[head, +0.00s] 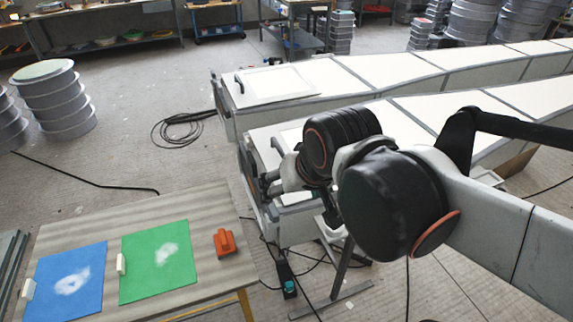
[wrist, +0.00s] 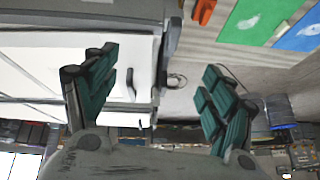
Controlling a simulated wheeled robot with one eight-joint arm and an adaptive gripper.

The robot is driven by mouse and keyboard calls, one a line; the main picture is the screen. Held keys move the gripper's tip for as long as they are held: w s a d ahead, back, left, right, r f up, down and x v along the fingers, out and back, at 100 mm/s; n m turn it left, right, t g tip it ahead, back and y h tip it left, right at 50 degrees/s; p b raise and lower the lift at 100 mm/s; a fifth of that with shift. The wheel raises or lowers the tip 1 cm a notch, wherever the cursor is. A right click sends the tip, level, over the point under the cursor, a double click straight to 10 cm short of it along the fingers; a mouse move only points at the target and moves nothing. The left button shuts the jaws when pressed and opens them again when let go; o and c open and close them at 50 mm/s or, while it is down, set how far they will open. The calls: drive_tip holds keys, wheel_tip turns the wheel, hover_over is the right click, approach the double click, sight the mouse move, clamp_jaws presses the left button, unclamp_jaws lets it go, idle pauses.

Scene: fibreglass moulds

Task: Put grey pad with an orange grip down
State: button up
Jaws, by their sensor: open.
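An orange block with a raised grip (head: 225,242) stands on the wooden-topped table at the lower left of the head view, right of a green sheet. It also shows at the top edge of the wrist view (wrist: 204,10). I cannot make out a grey pad under it. My gripper (wrist: 158,100) is open, its two green-padded fingers wide apart with nothing between them. In the head view my arm's wrist hides most of the gripper, near the end of the nearer long mould (head: 430,103). The orange block is apart from my fingers.
The table (head: 185,205) also holds the green sheet (head: 150,275) and a blue sheet (head: 85,290), each with a white patch and a small pale block. A farther mould (head: 360,70) has a black handle. Cables lie on the floor; stacked round drums (head: 55,100) stand left.

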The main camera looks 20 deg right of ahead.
drive_tip(key=shift+s+d+n+t, duration=0.2)
drive_tip(key=shift+s+d+n, duration=0.1)
drive_tip(key=shift+s+n, duration=0.3)
drive_tip(key=shift+s+d+n+t, duration=0.2)
drive_tip(key=shift+s+d+n, duration=0.1)
drive_tip(key=shift+s+n, duration=0.3)
drive_tip(key=shift+o, duration=0.3)
idle(0.4)
